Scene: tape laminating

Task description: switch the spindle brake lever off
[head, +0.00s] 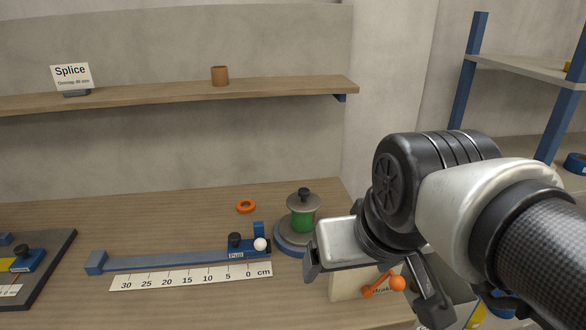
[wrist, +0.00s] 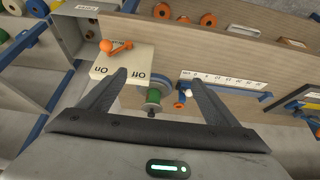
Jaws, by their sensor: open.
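The spindle brake lever (head: 384,286) is orange with a round ball end, on a cream box (head: 343,287) at the bench's right front. In the wrist view the lever (wrist: 115,47) lies with its ball on the left, the "On" side of the box (wrist: 117,63); "Off" is printed on the right. My gripper (head: 376,297) is open and empty. In the head view it partly covers the box. In the wrist view the left fingertip of my gripper (wrist: 160,77) overlaps the box beside "Off", and the lever is beyond it, apart from both fingers.
The spindle with a green roll (head: 302,218) stands just left of the box. A blue slide rail (head: 165,261) and a white centimetre scale (head: 190,277) lie farther left. An orange ring (head: 245,206) lies behind. A wooden shelf (head: 150,97) runs above the bench.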

